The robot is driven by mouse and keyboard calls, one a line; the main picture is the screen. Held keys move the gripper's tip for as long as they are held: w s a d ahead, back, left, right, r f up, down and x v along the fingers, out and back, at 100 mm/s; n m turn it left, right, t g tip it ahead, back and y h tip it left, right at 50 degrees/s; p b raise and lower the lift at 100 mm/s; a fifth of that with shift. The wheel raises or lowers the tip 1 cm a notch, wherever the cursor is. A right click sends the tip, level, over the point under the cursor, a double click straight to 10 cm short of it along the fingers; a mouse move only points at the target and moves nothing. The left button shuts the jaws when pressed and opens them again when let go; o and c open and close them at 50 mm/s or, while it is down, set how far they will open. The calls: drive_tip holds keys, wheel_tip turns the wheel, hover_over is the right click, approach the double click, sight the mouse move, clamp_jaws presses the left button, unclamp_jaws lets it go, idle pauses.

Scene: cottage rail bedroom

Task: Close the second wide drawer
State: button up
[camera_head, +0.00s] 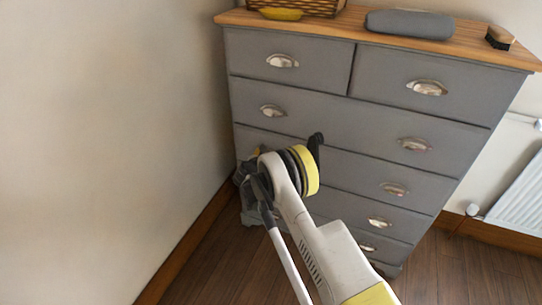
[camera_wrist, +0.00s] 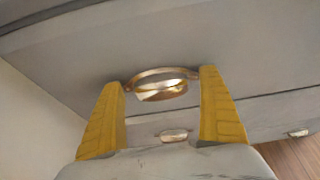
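The grey chest of drawers (camera_head: 330,105) stands in the corner, with two small drawers above several wide ones. The second wide drawer (camera_head: 350,172) is partly hidden behind my arm. Its right cup handle (camera_head: 394,189) shows, and its left handle is hidden. I cannot tell how far this drawer stands out. In the wrist view my gripper (camera_wrist: 161,80) has its two yellow fingers spread apart at a drawer front. A metal cup handle (camera_wrist: 158,86) shows between the fingertips, with no finger clearly closed on it.
A wicker basket (camera_head: 310,6), a yellow item (camera_head: 281,14), a grey rounded item (camera_head: 409,23) and a brush (camera_head: 499,38) are on the wooden top. A wall (camera_head: 110,130) is close on the left. A white radiator (camera_head: 520,195) is at right. The floor (camera_head: 465,270) at right is clear.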

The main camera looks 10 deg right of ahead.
drive_tip(key=v, duration=1.2)
idle(0.3)
drive_tip(key=s+d+r+m+g+y, duration=0.1)
drive_tip(key=s+d+r+m, duration=0.1)
drive_tip(key=s+r+m, duration=0.45)
drive_tip(key=s+d+r+m+g+y, duration=0.1)
drive_tip(key=s+d+r+m, duration=0.15)
drive_tip(key=r, duration=0.65)
drive_tip(key=s+d+r+m+g+y, duration=0.1)
drive_tip(key=s+d+r+m+y, duration=0.1)
drive_tip(key=s+r+m, duration=0.5)
drive_tip(key=s+a+r+m+y, duration=0.1)
drive_tip(key=s+m, duration=0.5)
drive_tip(key=s, duration=0.7)
drive_tip(key=s+a+r+m+y, duration=0.1)
drive_tip(key=s+m, duration=0.5)
drive_tip(key=s, duration=0.7)
drive_tip(key=shift+s+r+m+g+y, duration=0.4)
drive_tip(key=shift+r+y, duration=0.1)
drive_tip(key=shift+y, duration=0.5)
